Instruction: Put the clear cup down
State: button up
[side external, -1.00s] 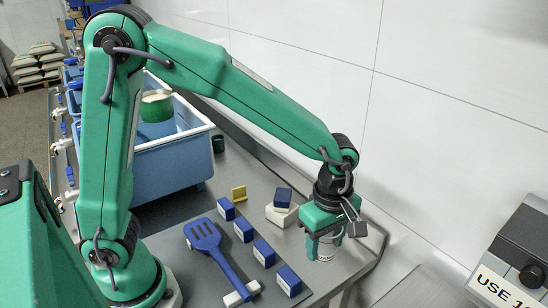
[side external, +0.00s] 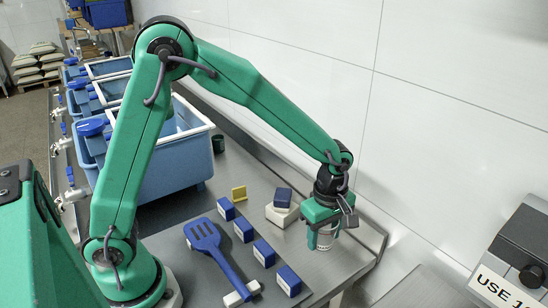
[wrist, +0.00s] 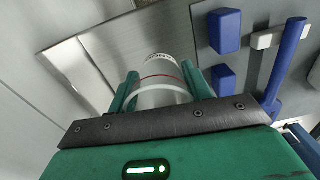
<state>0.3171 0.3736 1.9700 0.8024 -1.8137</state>
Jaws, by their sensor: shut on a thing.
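The clear cup (side external: 325,238) is between the fingers of my gripper (side external: 322,228) at the right end of the steel table. My gripper points down and is shut on the cup. In the wrist view the cup (wrist: 160,82) shows a white rim, a red line and dark marks on its side, with a green finger of my gripper (wrist: 160,85) on each side. The cup looks upright and close to the table top. I cannot tell whether its base touches the table.
A blue slotted spatula (side external: 215,250) lies left of the cup, beside several blue blocks (side external: 264,252). A white block with a blue one on it (side external: 282,214) stands behind the cup. The table's right edge is close.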

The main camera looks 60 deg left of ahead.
jog(key=w+a+f, duration=0.2)
jog(key=shift+w+a+f, duration=0.1)
jog(key=shift+w+a, duration=0.25)
jog(key=shift+f, duration=0.15)
jog(key=shift+f, duration=1.85)
jog(key=shift+f, duration=0.15)
jog(key=o, duration=0.9)
